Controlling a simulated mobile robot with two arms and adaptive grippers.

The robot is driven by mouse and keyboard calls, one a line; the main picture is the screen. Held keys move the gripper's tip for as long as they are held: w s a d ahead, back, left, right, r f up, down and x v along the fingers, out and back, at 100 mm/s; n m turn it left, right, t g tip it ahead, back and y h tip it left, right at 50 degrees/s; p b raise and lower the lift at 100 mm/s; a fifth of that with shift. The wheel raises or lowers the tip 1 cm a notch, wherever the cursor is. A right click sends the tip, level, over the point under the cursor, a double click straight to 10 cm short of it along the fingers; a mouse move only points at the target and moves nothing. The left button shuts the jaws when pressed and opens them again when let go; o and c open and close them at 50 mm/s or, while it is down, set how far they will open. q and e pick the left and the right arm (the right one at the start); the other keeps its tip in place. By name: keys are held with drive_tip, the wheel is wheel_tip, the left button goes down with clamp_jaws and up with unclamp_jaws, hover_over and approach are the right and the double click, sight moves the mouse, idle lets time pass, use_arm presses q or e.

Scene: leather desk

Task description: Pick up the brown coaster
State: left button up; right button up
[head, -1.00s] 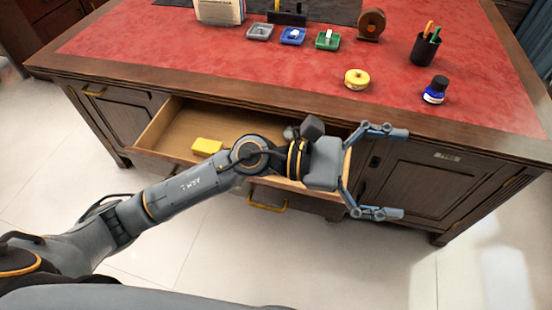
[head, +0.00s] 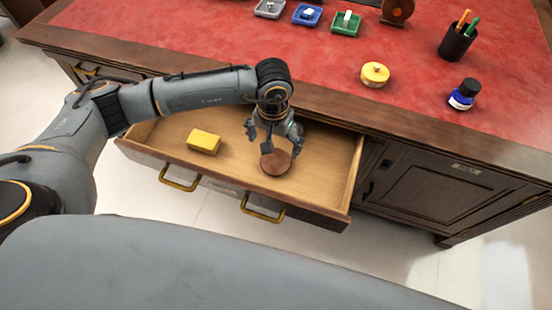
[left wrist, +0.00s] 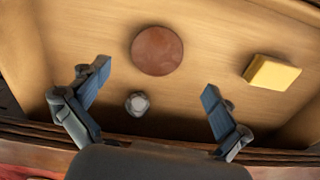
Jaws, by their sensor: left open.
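The brown coaster (head: 276,163) is a round, flat disc lying in the open drawer, right of the drawer's middle in the head view. In the left wrist view the coaster (left wrist: 157,51) lies beyond the fingertips, roughly centred between them. My left gripper (head: 272,137) points down over the drawer, just behind the coaster. It is open and empty, with its fingers (left wrist: 156,85) spread wide in the left wrist view. Part of the coaster's far side is hidden by the gripper in the head view. My right gripper is not in view.
A yellow block (head: 204,141) lies in the drawer left of the coaster. A small grey faceted object (left wrist: 137,104) lies between the fingers in the left wrist view. The drawer's front wall (head: 230,190) and side walls surround them. The red desktop (head: 330,70) overhangs behind.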

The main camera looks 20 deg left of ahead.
sight(276, 162)
use_arm(q)
drive_tip(key=shift+w+f, duration=0.1)
drive_tip(key=shift+f, duration=1.55)
drive_tip(key=f, duration=0.3)
drive_tip(key=shift+w+d+f+p, duration=0.15)
drive_tip(key=shift+w+f+p, duration=0.1)
drive_tip(key=shift+f+p, duration=0.15)
drive_tip(key=shift+f, duration=0.35)
drive_tip(key=c, duration=1)
drive_tip(key=shift+c, duration=0.5)
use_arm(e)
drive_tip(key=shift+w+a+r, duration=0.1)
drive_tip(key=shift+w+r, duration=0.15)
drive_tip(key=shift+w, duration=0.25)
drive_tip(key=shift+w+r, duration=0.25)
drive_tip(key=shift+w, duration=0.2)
